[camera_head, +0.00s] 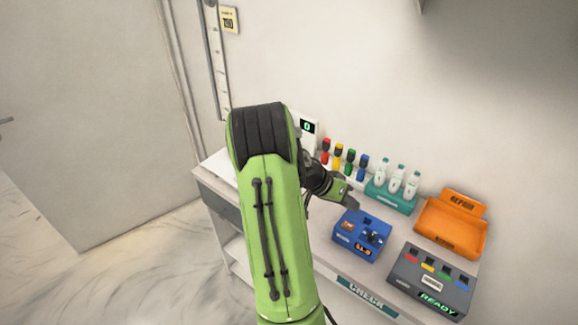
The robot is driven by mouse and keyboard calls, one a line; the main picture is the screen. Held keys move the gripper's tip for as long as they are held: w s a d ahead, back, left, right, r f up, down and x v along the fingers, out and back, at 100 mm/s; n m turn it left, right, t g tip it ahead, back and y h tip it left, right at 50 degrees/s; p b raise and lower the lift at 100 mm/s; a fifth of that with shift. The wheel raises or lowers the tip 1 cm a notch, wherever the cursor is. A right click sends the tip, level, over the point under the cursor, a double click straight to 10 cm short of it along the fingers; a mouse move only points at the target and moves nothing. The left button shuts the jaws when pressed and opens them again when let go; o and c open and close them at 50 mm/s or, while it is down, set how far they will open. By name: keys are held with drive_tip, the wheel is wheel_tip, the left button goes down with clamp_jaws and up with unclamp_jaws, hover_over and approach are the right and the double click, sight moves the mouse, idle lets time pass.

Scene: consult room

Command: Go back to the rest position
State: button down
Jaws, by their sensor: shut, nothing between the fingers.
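My green arm reaches up through the middle of the head view and bends down to the right. My gripper (350,201) is at its end, above the counter (329,239) and just behind and left of a blue box (361,236). The gripper is small in the picture and holds nothing that I can see. I cannot tell whether it touches the blue box. My arm hides part of the counter's left side.
Behind stand red, yellow, green and blue markers (338,157) and white bottles in a teal rack (390,196). At right are an orange bin (451,228) and a grey box reading READY (431,280). A white display (308,127) stands behind my arm. The floor at left is clear.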

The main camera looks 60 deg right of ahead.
drive_tip(key=w+a+r+n+t, duration=0.4)
drive_tip(key=w+a+r, duration=0.1)
drive_tip(key=w+a, duration=0.25)
drive_tip(key=w+a+r+n+t, duration=0.35)
drive_tip(key=w+a+r, duration=0.2)
drive_tip(key=a, duration=0.35)
drive_tip(key=s+a+r+n+t+y, duration=0.1)
drive_tip(key=a+n, duration=0.3)
drive_tip(key=a, duration=0.3)
drive_tip(key=s+a+r+n+t+y, duration=0.2)
drive_tip(key=a+n, duration=0.2)
drive_tip(key=a, duration=0.4)
drive_tip(key=s+a+r+n+t+y, duration=0.1)
drive_tip(key=a+n, duration=0.3)
drive_tip(key=a, duration=0.4)
drive_tip(key=shift+s+r+t+y, duration=0.4)
drive_tip(key=shift+r+t+y, duration=0.1)
drive_tip(key=shift+t+y, duration=0.25)
drive_tip(key=shift+d, duration=0.1)
